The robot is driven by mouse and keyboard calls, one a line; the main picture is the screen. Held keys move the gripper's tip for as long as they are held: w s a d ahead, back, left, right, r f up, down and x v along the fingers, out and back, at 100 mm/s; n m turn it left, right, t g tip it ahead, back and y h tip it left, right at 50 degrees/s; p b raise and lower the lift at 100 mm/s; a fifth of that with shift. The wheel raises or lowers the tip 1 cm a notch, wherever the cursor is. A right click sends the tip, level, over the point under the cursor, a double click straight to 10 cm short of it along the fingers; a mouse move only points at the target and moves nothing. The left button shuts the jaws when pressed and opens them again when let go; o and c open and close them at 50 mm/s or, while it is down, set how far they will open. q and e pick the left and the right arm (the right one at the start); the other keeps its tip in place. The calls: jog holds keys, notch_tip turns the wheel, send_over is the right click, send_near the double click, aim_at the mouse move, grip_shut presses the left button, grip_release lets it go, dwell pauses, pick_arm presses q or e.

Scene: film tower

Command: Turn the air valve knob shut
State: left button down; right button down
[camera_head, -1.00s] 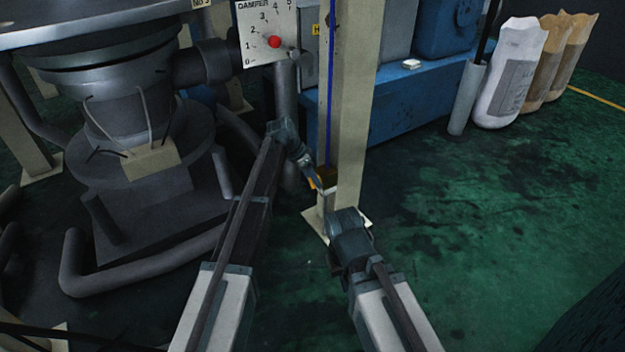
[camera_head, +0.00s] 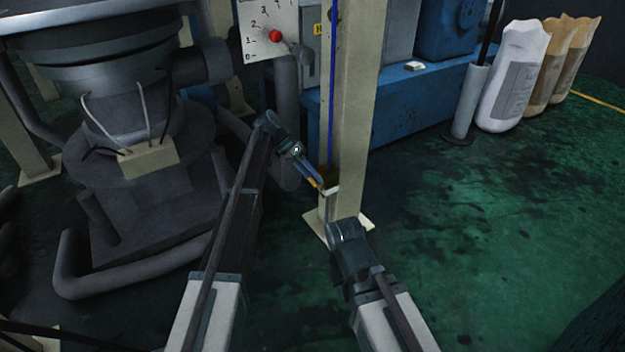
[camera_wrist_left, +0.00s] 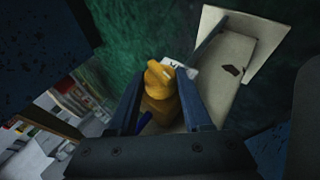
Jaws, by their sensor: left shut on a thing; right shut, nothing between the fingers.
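The air valve knob is a yellow-orange piece (camera_wrist_left: 160,80) between the two fingers of my left gripper (camera_wrist_left: 160,72) in the left wrist view. The fingers are shut on it. In the head view my left gripper (camera_head: 317,184) reaches the lower part of a cream post (camera_head: 352,110), where only a little yellow shows beside the fingers. A blue hose (camera_head: 332,90) runs down the post to this spot. My right gripper (camera_head: 326,203) is just below and is shut and empty, close to the post's lower front. Its fingertips are small and partly unclear.
A damper plate (camera_head: 258,22) with a red knob (camera_head: 275,36) hangs left of the post. Dark machinery with pipes (camera_head: 140,275) fills the left. A blue bench (camera_head: 400,98) and several sacks (camera_head: 515,75) stand behind. The green floor at the right is clear.

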dwell(0.3)
pick_arm(q)
jog(key=shift+c, duration=1.7)
grip_release()
jog(key=p+v, duration=1)
jog(key=v, duration=0.3)
jog(key=shift+a+r, duration=0.25)
jog(key=shift+r, duration=0.05)
